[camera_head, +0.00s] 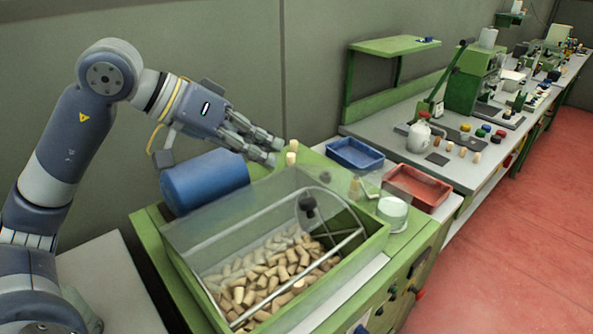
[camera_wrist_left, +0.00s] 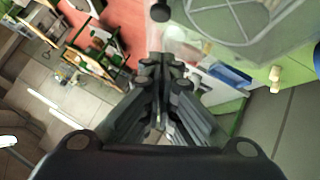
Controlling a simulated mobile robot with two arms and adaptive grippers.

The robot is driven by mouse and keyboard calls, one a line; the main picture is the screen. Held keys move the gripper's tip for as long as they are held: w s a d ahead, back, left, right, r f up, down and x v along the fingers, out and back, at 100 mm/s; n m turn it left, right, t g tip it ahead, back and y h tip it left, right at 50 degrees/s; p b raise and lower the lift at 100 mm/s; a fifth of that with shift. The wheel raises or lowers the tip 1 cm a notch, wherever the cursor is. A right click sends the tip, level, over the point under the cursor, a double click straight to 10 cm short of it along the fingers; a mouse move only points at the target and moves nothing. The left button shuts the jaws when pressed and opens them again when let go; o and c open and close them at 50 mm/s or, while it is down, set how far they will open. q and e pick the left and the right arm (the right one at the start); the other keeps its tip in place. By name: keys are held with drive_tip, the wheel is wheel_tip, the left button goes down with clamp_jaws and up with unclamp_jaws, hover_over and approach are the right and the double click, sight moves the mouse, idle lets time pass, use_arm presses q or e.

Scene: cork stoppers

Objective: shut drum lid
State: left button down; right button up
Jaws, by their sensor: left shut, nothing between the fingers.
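The green machine (camera_head: 372,249) holds a drum with a metal frame (camera_head: 345,243) and many pale corks (camera_head: 262,275) inside. A clear panel (camera_head: 215,240) slopes along the back and left of its opening; I cannot tell exactly how far the lid stands open. A black knob (camera_head: 307,203) shows near the drum's far end, and also in the left wrist view (camera_wrist_left: 160,12). My left gripper (camera_head: 277,152) is shut and empty, above the machine's back edge, apart from the knob. It shows in the left wrist view (camera_wrist_left: 160,75). My right gripper is not in view.
A blue cylinder (camera_head: 205,182) lies behind the drum, below my left gripper. Two corks (camera_head: 291,153) stand close to the fingertips. A blue tray (camera_head: 355,154), a red tray (camera_head: 418,187) and a glass jar (camera_head: 393,211) are to the right. The grey wall is close behind.

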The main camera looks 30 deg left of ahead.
sight(294, 215)
use_arm(q)
drive_tip(key=w+d+f, duration=0.1)
drive_tip(key=f, duration=0.1)
drive_tip(key=d+f+p, duration=0.1)
drive_tip(key=w+d+f+p, duration=0.1)
drive_tip(key=f, duration=0.1)
drive_tip(key=shift+w+d+f, duration=0.3)
drive_tip(key=shift+d+f, duration=0.05)
drive_tip(key=shift+d, duration=0.05)
drive_tip(key=shift+d+f+p, duration=0.2)
drive_tip(key=shift+f+p, duration=0.15)
drive_tip(key=shift+f, duration=0.05)
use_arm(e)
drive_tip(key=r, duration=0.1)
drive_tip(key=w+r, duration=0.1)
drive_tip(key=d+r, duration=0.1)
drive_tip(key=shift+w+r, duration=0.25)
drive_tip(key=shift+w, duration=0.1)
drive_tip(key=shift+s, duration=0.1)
